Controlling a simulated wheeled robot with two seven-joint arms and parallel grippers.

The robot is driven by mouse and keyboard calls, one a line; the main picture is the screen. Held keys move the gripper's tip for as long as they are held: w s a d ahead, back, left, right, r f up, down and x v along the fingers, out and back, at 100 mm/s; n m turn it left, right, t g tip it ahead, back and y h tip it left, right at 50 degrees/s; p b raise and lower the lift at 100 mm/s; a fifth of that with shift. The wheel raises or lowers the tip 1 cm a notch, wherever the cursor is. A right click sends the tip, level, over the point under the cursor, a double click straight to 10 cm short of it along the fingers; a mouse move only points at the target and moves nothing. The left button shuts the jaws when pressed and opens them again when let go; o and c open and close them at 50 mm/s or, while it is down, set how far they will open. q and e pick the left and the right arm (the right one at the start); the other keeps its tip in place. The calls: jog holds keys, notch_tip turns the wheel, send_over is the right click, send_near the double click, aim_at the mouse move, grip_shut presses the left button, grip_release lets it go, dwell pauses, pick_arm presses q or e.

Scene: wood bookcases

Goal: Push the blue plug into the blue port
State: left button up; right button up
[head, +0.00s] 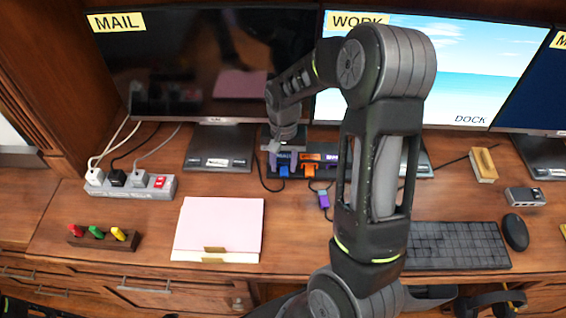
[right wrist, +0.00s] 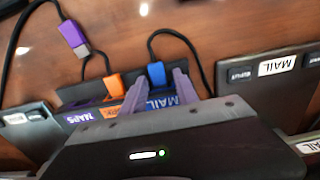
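The blue plug (head: 283,171) is on its black cable at the front of the dock (head: 318,158), by the blue MAIL port. In the right wrist view the blue plug (right wrist: 157,75) lies in line with the blue MAIL label (right wrist: 163,101); I cannot tell how deep it sits. My right gripper (head: 281,148) is over the dock's left end. In the right wrist view its two purple-grey fingers (right wrist: 158,80) are apart, on either side of the blue plug, with small gaps. My left gripper is out of view.
An orange plug (right wrist: 115,85) is at the dock beside the blue one. A purple plug (head: 324,200) lies loose on the desk. Monitors stand behind. A power strip (head: 132,187), pink paper (head: 221,222) and a keyboard (head: 455,245) lie around.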

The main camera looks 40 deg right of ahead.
aim_at(283, 168)
jog(key=shift+d+r, duration=0.1)
jog(key=shift+d, duration=0.2)
jog(key=r, duration=0.7)
jog(key=shift+w+a+r, duration=0.1)
jog(key=shift+a+r, duration=0.05)
jog(key=shift+a, duration=0.05)
jog(key=shift+r, duration=0.2)
jog(key=shift+a, duration=0.1)
jog(key=shift+c, duration=0.3)
